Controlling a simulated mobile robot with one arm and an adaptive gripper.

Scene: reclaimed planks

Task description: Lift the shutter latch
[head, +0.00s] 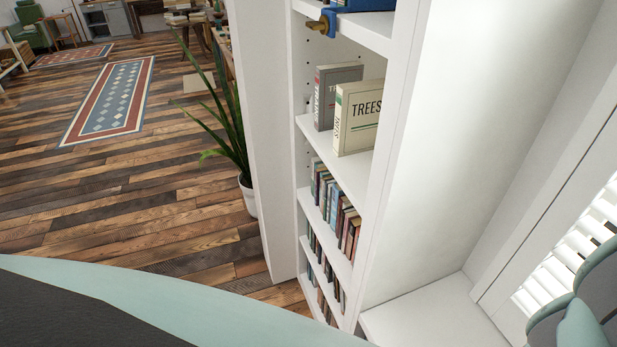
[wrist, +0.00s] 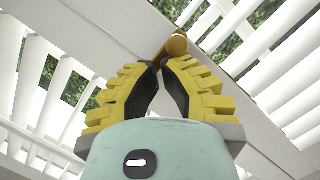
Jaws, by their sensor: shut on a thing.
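The shutter's white slatted panels fill the wrist view, with the left louvres (wrist: 70,60) and right louvres (wrist: 270,55) on either side of a white frame bar (wrist: 130,28). The latch (wrist: 177,44), a small tan-brown piece with a rounded end, is on this bar. My gripper (wrist: 162,66) has its yellow-backed, dark-padded fingers shut on the latch from below. The part of the latch between the fingertips is hidden. In the head view the shutter (head: 570,262) shows only at the lower right edge; the latch and fingers are not visible there.
A white bookcase (head: 378,180) with books stands beside the window recess. A white sill (head: 425,318) lies below the shutter. A potted plant (head: 248,195) stands left of the bookcase. The plank floor (head: 130,210) farther left is mostly open, with a patterned rug (head: 112,98).

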